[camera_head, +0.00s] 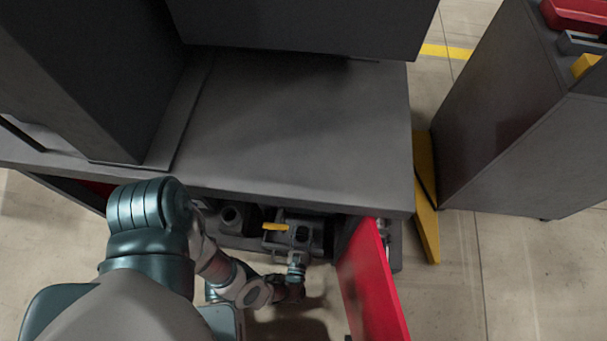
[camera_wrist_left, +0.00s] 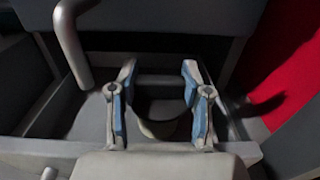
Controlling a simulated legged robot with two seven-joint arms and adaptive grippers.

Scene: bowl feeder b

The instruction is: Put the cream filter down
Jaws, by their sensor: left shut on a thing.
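My left gripper (camera_wrist_left: 160,82) shows its two blue-padded fingers in the wrist view, on either side of a round, hollow, greyish piece (camera_wrist_left: 162,128). It is shut on this piece, which I take to be the cream filter; its colour is lost in shadow. In the head view my left gripper (camera_head: 298,258) reaches into the open front of the grey cabinet under its top. It is at a grey housing (camera_head: 285,247) with a yellow lever. The filter cannot be made out in the head view. My right gripper is not in view.
A red door (camera_head: 372,285) stands open just right of my left gripper. The cabinet's grey top (camera_head: 300,130) overhangs the opening. A dark round fitting (camera_head: 231,217) sits left of the yellow lever (camera_head: 275,227). A grey bent tube (camera_wrist_left: 72,45) shows in the wrist view.

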